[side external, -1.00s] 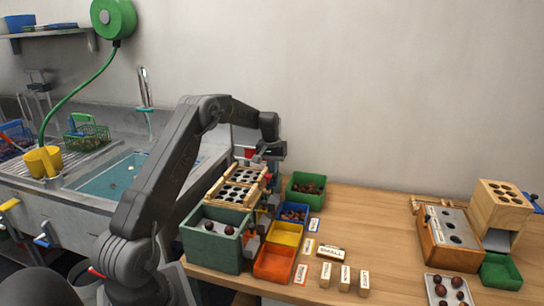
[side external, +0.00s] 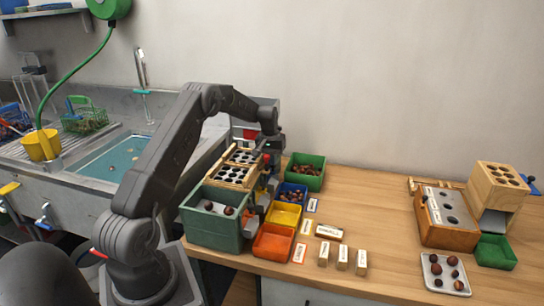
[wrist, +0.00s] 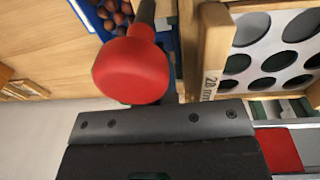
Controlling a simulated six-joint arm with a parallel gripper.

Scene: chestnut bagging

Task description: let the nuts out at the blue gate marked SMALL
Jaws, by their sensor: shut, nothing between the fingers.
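My gripper (side external: 276,153) is shut and empty, low beside the nut sorter (side external: 236,180) at its right side. In the wrist view, my gripper (wrist: 155,125) shows as a dark grey bar with screws, and a round red knob (wrist: 130,72) on a dark stem lies just beyond it; I cannot tell if they touch. A blue tray (side external: 281,187) with several brown nuts stands right of the sorter; it also shows in the wrist view (wrist: 165,40). The blue gate is hidden or too small to make out. Small white label cards stand by the trays; their words are unclear.
A green bin of nuts (side external: 322,171) stands behind the blue tray. A yellow tray (side external: 285,215) and an orange tray (side external: 272,242) in front look empty. A wooden frame marked 28 mm (wrist: 214,60) is close to my gripper.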

